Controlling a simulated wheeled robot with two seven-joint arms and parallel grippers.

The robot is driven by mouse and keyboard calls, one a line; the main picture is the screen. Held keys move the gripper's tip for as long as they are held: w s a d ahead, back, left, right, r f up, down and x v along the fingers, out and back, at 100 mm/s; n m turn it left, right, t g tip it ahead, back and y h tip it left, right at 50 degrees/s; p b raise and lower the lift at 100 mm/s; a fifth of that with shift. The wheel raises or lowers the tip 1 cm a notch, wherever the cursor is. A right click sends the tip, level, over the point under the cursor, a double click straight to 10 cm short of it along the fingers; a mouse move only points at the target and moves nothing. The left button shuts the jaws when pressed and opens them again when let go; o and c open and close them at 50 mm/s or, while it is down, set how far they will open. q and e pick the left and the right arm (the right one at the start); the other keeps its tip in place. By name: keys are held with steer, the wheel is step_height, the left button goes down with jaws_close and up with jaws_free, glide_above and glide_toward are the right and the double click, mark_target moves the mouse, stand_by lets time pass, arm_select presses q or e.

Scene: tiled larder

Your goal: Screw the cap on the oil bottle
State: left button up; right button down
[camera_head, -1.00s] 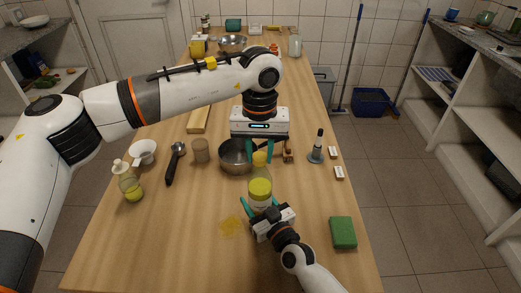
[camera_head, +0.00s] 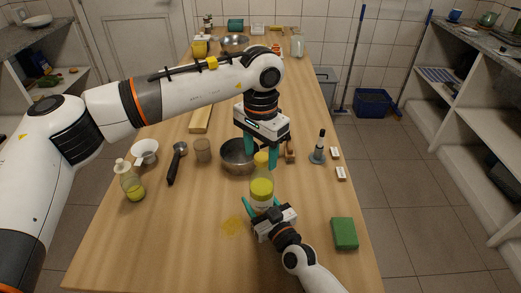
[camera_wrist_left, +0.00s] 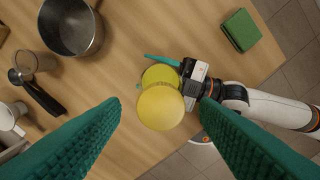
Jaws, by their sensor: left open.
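The oil bottle (camera_head: 262,190) stands upright near the table's front, with yellow-green oil and a pale label. Its yellow cap (camera_head: 262,160) is on top of the neck; how tightly it sits I cannot tell. In the left wrist view the cap (camera_wrist_left: 160,107) is a round yellow disc hiding most of the bottle (camera_wrist_left: 161,74). My left gripper (camera_head: 261,161) points down over the bottle, open, with a finger on either side of the cap and gaps between. My right gripper (camera_head: 262,201) is closed around the lower bottle; one of its fingers is hidden in the wrist view.
A metal pot (camera_head: 237,157) stands just behind. A green sponge (camera_head: 344,233) lies at right, a grey-based tool (camera_head: 318,150) further back. A second bottle (camera_head: 132,185) stands at left. The front left table is clear.

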arm_select(q)
step_height(320, 180, up, 12)
stand_by(0.4)
arm_select(e)
steer(key=shift+c, duration=2.1)
jaws_free()
arm_select(q)
steer(key=shift+f, duration=0.2)
arm_select(e)
steer(key=v, duration=1.2)
